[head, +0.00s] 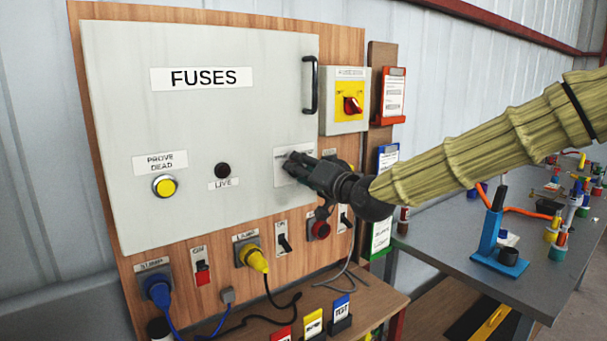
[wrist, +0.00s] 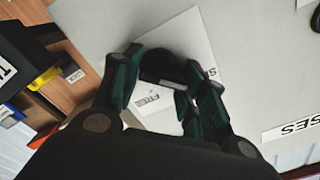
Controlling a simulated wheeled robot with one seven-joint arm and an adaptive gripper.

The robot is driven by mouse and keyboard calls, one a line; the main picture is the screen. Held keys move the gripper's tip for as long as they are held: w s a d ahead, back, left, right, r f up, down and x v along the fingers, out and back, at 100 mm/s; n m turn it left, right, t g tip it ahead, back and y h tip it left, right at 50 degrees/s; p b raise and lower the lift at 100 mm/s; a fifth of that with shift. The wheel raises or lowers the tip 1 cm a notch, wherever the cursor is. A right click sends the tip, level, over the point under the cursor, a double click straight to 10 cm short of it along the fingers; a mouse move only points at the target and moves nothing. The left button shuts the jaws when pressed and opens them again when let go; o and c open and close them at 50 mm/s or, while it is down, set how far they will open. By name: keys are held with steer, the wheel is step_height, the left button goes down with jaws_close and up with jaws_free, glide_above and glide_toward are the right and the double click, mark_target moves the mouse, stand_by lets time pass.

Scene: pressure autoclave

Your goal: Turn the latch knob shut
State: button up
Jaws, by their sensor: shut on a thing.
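The latch knob (wrist: 160,66) is a dark, rounded knob on a white label plate on the grey panel door (head: 120,110). In the wrist view my gripper (wrist: 160,88) has its two fingers on either side of the knob, shut on it. In the head view my gripper (head: 296,163) reaches from the right to the lower right part of the door, over the white label (head: 282,168). There the fingers hide the knob. The door lies flat against its wooden backboard. The knob's turn angle cannot be told.
A black door handle (head: 310,85) stands out above my gripper. A red rotary switch (head: 351,105) on a yellow plate is to its right. Plugs, including a yellow one (head: 257,259), and switches line the board below. A grey bench (head: 440,240) with tools stands at right.

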steer(key=shift+r, duration=0.1)
stand_by(0.3)
steer(key=o, duration=1)
steer(key=shift+a, duration=0.1)
steer(key=v, duration=1.2)
